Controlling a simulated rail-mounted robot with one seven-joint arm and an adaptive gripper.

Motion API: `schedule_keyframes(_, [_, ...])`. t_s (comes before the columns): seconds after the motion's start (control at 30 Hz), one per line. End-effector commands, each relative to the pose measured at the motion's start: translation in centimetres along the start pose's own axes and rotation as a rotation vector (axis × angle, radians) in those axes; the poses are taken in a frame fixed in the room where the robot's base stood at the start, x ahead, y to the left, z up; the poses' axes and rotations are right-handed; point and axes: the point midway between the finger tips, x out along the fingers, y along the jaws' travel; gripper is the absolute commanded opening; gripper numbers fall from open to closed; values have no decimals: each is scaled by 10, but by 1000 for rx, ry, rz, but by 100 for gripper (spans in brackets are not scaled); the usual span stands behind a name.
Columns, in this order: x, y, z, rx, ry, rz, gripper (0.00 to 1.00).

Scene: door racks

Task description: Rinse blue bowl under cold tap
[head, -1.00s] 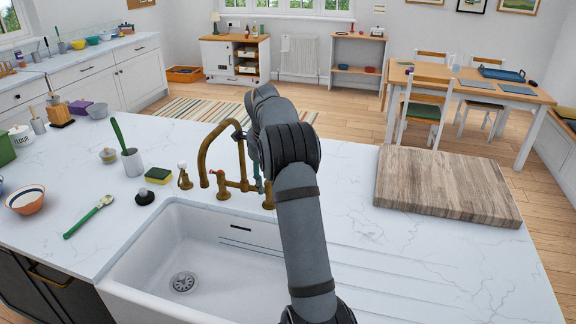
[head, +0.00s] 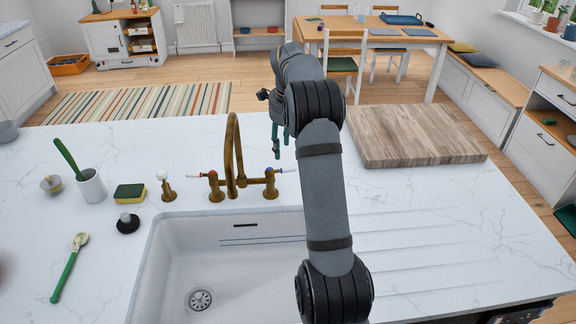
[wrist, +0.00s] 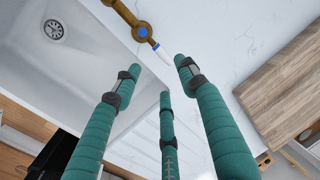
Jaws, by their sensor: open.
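The brass tap (head: 233,150) stands behind the white sink (head: 185,250). Its right valve has a blue mark (head: 270,172) and a white lever pointing right. The blue-marked valve (wrist: 142,31) and its white lever (wrist: 161,53) also show in the wrist view. My gripper (head: 281,142) has green fingers and hangs behind and just above that lever. In the wrist view my gripper (wrist: 157,76) is open and empty, its fingers spread, with the lever just beyond the fingertips; I cannot tell whether they touch. I see no blue bowl in the current views, and the visible sink basin looks empty.
A wooden board (head: 410,135) lies right of my arm. Left of the tap stand a soap dispenser (head: 167,187), a sponge (head: 130,193), a black plug (head: 127,223), a utensil pot (head: 92,187) and a green-handled spoon (head: 68,268). The counter between spoon and sink is clear.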

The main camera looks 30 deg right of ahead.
Motion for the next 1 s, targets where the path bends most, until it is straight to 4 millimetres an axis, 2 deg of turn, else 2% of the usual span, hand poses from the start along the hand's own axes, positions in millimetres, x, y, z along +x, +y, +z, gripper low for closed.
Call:
schedule_keyframes(0.3, [56,1,1,-1,-1,6,42])
schedule_keyframes(0.5, [84,0,0,1,-1,3,42])
schedule_keyframes(0.7, [95,0,1,0,-1,1,42])
schedule_keyframes(0.93, [95,0,1,0,-1,0,42])
schedule_keyframes(1.0, [95,0,1,0,-1,0,38])
